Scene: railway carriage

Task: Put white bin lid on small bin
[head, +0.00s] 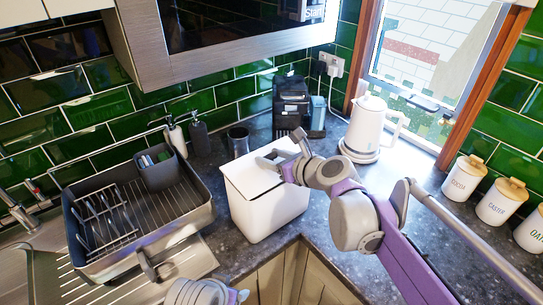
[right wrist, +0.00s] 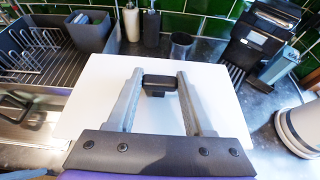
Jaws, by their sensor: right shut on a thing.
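The small white bin (head: 265,212) stands on the dark counter near its front corner. The white lid (head: 250,177) is over the bin's top; a dark strip shows near its far right edge, and I cannot tell whether it sits flush. In the right wrist view the lid (right wrist: 98,95) fills the middle, with a black handle (right wrist: 158,81). My right gripper (head: 290,150) is at the lid, its fingers (right wrist: 158,86) shut on that handle from both sides. In the wrist view the lid hides the bin. Part of my left arm shows at the bottom; its gripper is out of view.
A dish rack (head: 195,222) stands left of the bin by the sink. Behind are soap bottles (head: 200,138), a dark cup (head: 238,141) and a black coffee machine (head: 290,105). A white kettle (head: 366,125) and canisters (head: 467,177) are right. A microwave (head: 240,40) overhangs the back.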

